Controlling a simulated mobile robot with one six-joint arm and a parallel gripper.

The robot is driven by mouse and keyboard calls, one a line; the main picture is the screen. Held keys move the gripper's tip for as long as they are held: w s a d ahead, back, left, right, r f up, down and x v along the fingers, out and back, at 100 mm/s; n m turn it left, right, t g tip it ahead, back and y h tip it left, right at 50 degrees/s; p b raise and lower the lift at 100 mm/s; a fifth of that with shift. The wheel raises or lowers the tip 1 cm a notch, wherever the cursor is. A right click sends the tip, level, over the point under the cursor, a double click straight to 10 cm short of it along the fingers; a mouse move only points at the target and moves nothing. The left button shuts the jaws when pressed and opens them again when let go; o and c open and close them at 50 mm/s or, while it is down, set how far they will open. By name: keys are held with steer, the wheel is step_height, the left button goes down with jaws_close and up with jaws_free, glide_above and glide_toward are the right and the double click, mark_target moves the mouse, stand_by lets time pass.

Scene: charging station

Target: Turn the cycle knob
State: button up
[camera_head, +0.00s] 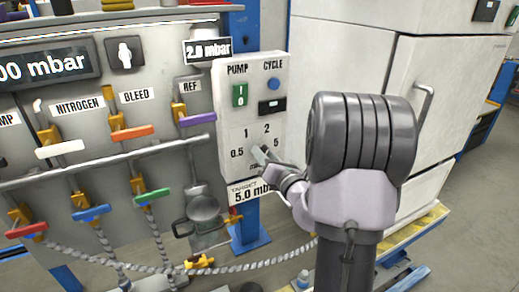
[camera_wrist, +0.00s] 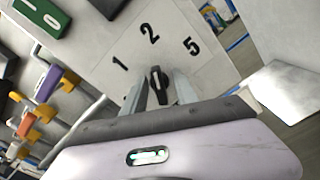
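The control panel (camera_head: 228,130) carries a dial marked 0.5, 1, 2 and 5. Its black knob (camera_wrist: 158,82) shows in the wrist view, its upper end pointing roughly toward the 2. My gripper (camera_head: 263,155) is at the dial, with one finger on each side of the knob; it also shows in the wrist view (camera_wrist: 160,88). Narrow gaps seem to show beside the knob, but contact is hard to judge. The CYCLE label stands above a blue round button (camera_head: 273,84) and a black control (camera_head: 271,106) at the panel's upper right. My gripper is below these.
A green PUMP switch (camera_head: 240,95) is beside the CYCLE controls. A sign (camera_head: 207,50) above reads 2.0 mbar; a target sign (camera_head: 250,191) below reads 5.0 mbar. Coloured valve handles (camera_head: 195,118) and pipes are left. A white cabinet (camera_head: 360,60) stands right.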

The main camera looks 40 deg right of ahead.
steer(key=shift+a, duration=0.1)
jaws_close()
steer(key=shift+r, duration=0.1)
steer(key=shift+p, duration=0.5)
steer(key=shift+r+m+p, duration=0.15)
steer(key=shift+m+p, duration=0.65)
steer(key=shift+p, duration=0.05)
steer(key=m+p, duration=0.3)
steer(key=p, duration=0.1)
steer(key=shift+r+p, duration=0.1)
steer(key=shift+p, duration=0.25)
steer(key=m+p, duration=0.3)
steer(key=p, duration=0.1)
steer(key=shift+m, duration=0.4)
steer(key=m+p, duration=0.1)
steer(key=p, duration=0.1)
steer(key=m+p, duration=0.1)
steer(key=m, duration=0.1)
steer(key=shift+f+p, duration=0.25)
steer(key=shift+p, duration=0.15)
steer(key=shift+m, duration=0.3)
